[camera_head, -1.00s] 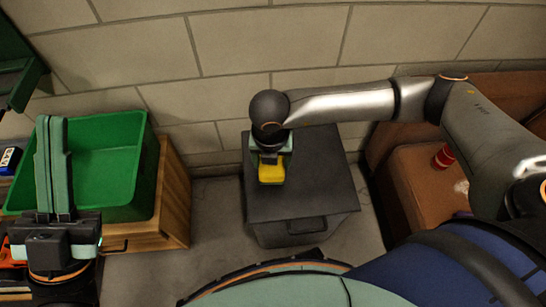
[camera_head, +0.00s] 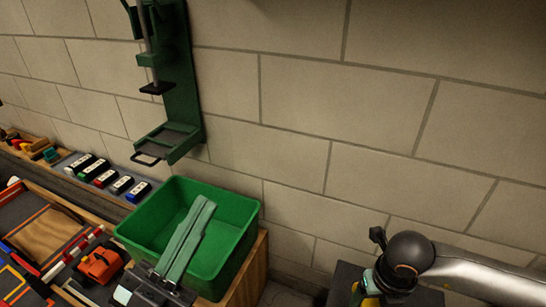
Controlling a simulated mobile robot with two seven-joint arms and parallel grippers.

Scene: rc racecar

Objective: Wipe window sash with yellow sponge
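A small part of the yellow sponge (camera_head: 370,301) shows at the bottom edge, below my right gripper's wrist. The fingers of my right gripper (camera_head: 366,294) are mostly hidden or cut off, so I cannot tell whether they grip the sponge. My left gripper (camera_head: 208,204) is in front of the green bin, its long green fingers lying side by side with nothing seen between them. No window sash is in view.
The green bin (camera_head: 250,212) stands on a wooden cabinet (camera_head: 252,272). A green stand (camera_head: 182,90) is against the block wall above it. A dark cabinet top (camera_head: 345,280) is under my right gripper. Small boxes (camera_head: 105,178) and an orange item (camera_head: 100,265) are at left.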

